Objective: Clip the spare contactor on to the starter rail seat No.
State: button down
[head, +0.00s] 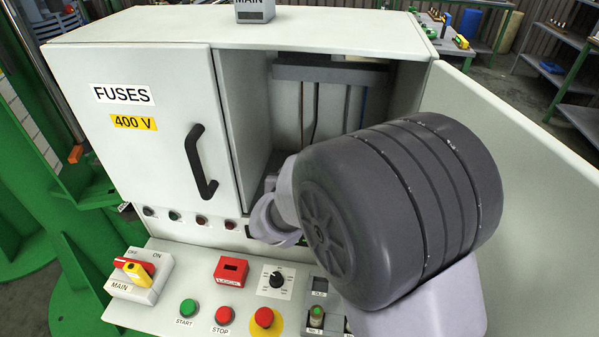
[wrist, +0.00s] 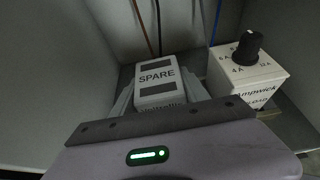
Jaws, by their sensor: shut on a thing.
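The spare contactor (wrist: 157,78) is a pale block with dark bands and a "SPARE" label, in the middle of the wrist view. My gripper (wrist: 160,97) is shut on it, with pale grey fingers along its left and right sides. The contactor's underside and the rail seat beneath are hidden, so I cannot tell whether it touches a rail. In the head view my arm reaches into the open right-hand bay of the cabinet (head: 245,110). The gripper tips and contactor are hidden there behind my arm and the cabinet's front.
A white box (wrist: 262,84) with a black knob stands close right of the contactor. Brown and blue wires hang behind. The bay's side wall (wrist: 65,75) is on the left. The "FUSES" door (head: 140,140) is shut; an open door panel (head: 530,170) stands right. A control panel (head: 190,315) lies below.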

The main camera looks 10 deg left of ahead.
jog(key=shift+f, duration=0.25)
jog(key=shift+c, duration=2.4)
grip_release()
jog(key=shift+s, duration=0.1)
jog(key=p+v, duration=0.5)
jog(key=v, duration=1.2)
jog(key=shift+s, duration=0.15)
